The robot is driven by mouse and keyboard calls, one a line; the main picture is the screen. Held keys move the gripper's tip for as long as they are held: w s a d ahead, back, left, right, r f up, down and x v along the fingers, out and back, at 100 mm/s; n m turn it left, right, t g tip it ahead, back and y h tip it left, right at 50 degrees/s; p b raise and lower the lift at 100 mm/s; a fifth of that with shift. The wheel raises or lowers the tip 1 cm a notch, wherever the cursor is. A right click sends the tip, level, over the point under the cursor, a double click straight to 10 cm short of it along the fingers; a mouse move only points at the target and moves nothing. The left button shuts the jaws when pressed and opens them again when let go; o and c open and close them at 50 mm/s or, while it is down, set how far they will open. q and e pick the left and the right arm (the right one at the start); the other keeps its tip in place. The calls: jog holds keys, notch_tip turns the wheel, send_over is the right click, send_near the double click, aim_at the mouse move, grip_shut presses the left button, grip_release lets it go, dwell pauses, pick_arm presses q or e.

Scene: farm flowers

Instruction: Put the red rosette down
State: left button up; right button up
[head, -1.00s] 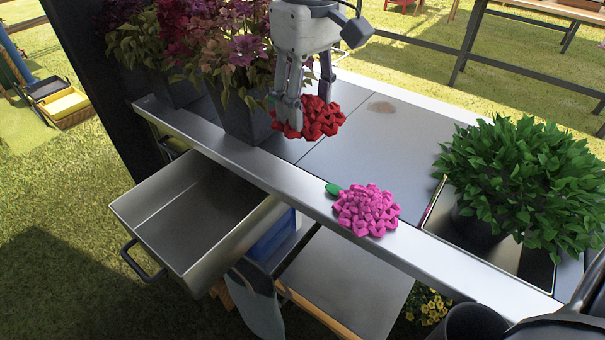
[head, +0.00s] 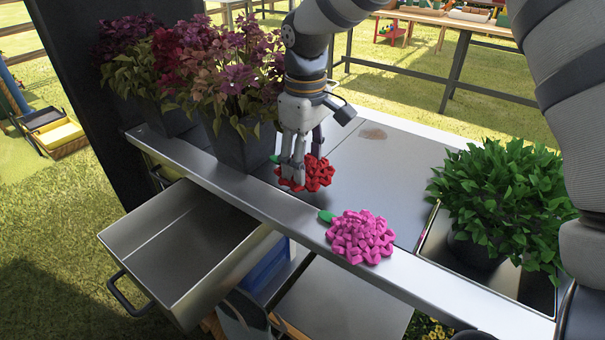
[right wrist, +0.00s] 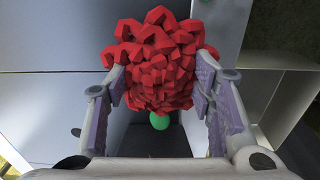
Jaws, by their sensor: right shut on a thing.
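The red rosette (head: 319,173) is a knobbly red bloom at the grey bench top, just behind its front rim. My right gripper (head: 300,178) comes down from above and is shut on it. In the right wrist view the red rosette (right wrist: 158,65) fills the room between the two fingers of my right gripper (right wrist: 163,95), with a green tip below it. I cannot tell whether the rosette touches the bench top. My left gripper is not in view.
A pink rosette (head: 360,238) lies on the front rim of the bench (head: 290,205). An open, empty drawer (head: 185,240) juts out below. Potted purple flowers (head: 240,75) stand at left, and a leafy green plant (head: 500,195) at right. The bench middle is clear.

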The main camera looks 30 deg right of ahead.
jog(key=shift+f, duration=1.5)
jog(key=shift+f, duration=0.2)
jog(key=o, duration=1)
jog(key=shift+o, duration=0.2)
jog(key=shift+r, duration=0.1)
notch_tip(320, 180, up, 12)
jog(key=shift+r+p, duration=0.1)
jog(key=shift+p, duration=0.2)
